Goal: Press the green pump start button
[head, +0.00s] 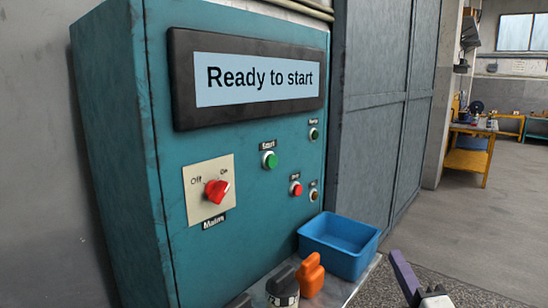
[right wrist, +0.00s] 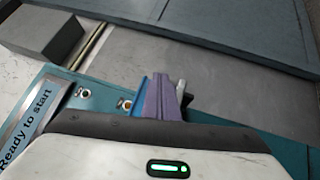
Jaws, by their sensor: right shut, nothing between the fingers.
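The green start button (head: 270,160) sits on the front of a teal control cabinet (head: 240,240), under a small label and below a display (head: 255,80) reading "Ready to start". A red button (head: 296,189) is lower right of it. A red rotary switch (head: 216,191) on a beige plate is turned toward On. My right gripper (head: 400,270) is at the lower right in the head view, apart from the cabinet front and well below the green button. Its purple fingers (right wrist: 160,98) are shut and empty in the right wrist view. My left gripper is not in view.
A blue bin (head: 340,228), an orange object (head: 311,275) and a black object with a white label (head: 283,288) stand on a ledge below the panel. Two small indicators (head: 314,134) are at the panel's right edge. Grey metal doors (head: 385,110) stand behind; open floor lies right.

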